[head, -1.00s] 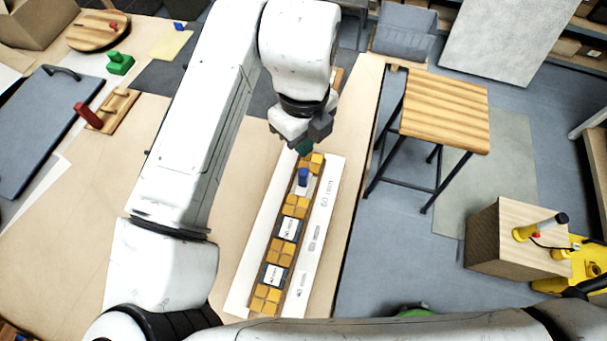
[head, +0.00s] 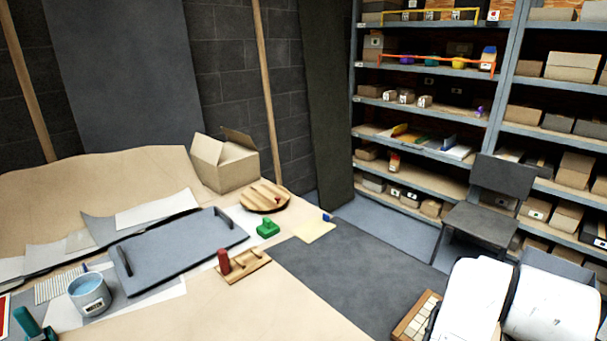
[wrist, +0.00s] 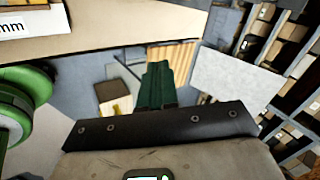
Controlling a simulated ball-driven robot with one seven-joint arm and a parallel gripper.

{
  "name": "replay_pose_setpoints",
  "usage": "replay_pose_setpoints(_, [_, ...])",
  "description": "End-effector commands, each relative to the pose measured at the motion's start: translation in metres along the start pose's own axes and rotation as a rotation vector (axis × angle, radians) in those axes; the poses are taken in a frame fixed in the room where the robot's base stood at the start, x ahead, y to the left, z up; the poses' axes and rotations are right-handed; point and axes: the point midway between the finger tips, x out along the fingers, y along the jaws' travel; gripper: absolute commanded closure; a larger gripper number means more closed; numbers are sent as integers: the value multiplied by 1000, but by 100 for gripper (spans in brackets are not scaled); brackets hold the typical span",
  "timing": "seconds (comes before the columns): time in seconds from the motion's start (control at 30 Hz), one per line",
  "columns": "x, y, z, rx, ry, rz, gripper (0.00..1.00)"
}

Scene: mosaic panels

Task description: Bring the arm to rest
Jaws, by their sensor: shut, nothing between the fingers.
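My gripper (wrist: 157,85) shows in the wrist view as two green fingers pressed together, with nothing between them. It points toward the floor area with the wooden-topped stool (wrist: 178,58). In the head view only white links of my arm show, at the lower right; the gripper itself is out of that picture. The strip of mosaic tiles is not clearly in view now. A wooden tray of pale tiles (head: 415,318) shows beside my arm at the bottom of the head view.
Loaded shelves (head: 430,180) and a grey chair (head: 485,215) stand at right. A green round part (wrist: 22,95) is close in the wrist view.

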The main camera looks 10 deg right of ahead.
Motion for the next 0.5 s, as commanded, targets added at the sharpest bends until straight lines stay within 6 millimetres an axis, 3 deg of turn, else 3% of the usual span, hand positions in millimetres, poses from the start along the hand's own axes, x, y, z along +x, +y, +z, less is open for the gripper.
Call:
replay_pose_setpoints(0.13, [19, -2, -22, -351, 44, -71, 100])
replay_pose_setpoints(0.27, [38, 12, -30, -683, 56, -85, 100])
replay_pose_setpoints(0.37, [56, 36, -33, -940, 43, -67, 100])
replay_pose_setpoints(0.5, [81, 89, -35, -1295, -27, -15, 100])
